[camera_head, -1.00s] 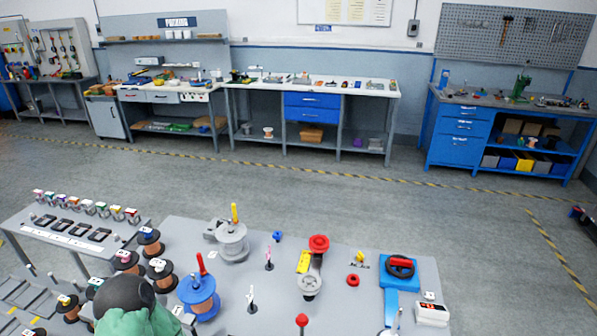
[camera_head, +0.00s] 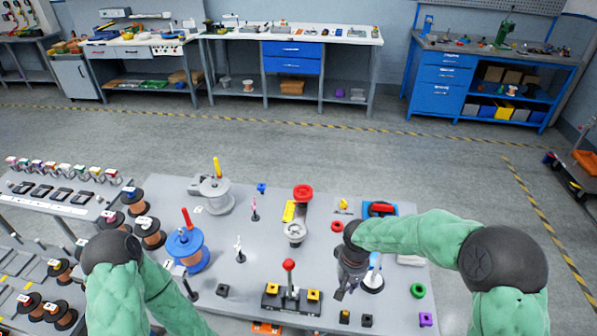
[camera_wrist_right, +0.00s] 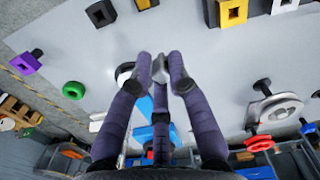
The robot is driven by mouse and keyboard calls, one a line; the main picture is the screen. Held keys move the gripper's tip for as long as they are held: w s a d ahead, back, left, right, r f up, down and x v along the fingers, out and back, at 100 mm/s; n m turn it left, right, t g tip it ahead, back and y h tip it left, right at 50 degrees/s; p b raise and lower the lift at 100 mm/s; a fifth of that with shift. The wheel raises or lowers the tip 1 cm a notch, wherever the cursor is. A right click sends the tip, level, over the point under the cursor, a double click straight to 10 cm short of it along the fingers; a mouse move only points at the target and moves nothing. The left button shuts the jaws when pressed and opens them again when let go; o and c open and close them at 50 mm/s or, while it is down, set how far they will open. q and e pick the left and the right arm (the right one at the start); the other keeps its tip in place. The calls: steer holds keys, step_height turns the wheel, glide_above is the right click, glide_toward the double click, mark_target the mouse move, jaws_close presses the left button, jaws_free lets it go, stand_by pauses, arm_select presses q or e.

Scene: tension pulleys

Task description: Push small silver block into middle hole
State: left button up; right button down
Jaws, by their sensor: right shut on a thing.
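My right gripper (camera_head: 340,292) points down over the right part of the grey table (camera_head: 225,262). In the right wrist view its fingers (camera_wrist_right: 160,70) are closed around a small silver block (camera_wrist_right: 159,68), held above the table. In the head view I cannot make out the block. A yellow block with a dark hole (camera_wrist_right: 232,12) shows in the right wrist view. I cannot make out the middle hole. My left arm enters at lower left; its gripper is out of view.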

steer(key=s+r+m, duration=0.2)
steer(key=s+m, duration=0.1)
steer(key=s, duration=0.6)
steer(key=s+r+m, duration=0.2)
steer(key=s+m, duration=0.2)
steer(key=s, duration=0.5)
steer(key=shift+s+d+r+m, duration=0.2)
steer(key=shift+s+d+m, duration=0.1)
steer(key=shift+s, duration=0.05)
steer(key=w+d+f+b, duration=0.1)
steer(key=w+f, duration=0.2)
steer(key=w, duration=0.1)
steer(key=w+d+f+b, duration=0.1)
steer(key=w+d+f, duration=0.1)
steer(key=w+f, duration=0.1)
steer(key=w+d+f+b, duration=0.2)
steer(key=w+f, duration=0.1)
steer(key=w, duration=0.2)
steer(key=shift+d, duration=0.15)
steer(key=shift+w+d+f+b, duration=0.15)
steer(key=shift+f+b, duration=0.1)
steer(key=shift+f, duration=0.4)
steer(key=shift+w+f+b, duration=0.1)
steer(key=shift+f+b, duration=0.1)
steer(key=shift+f, duration=0.4)
steer(key=shift+w+d+f+b, duration=0.15)
steer(key=shift+f+b, duration=0.1)
steer(key=shift+f, duration=0.4)
steer(key=shift+a, duration=0.1)
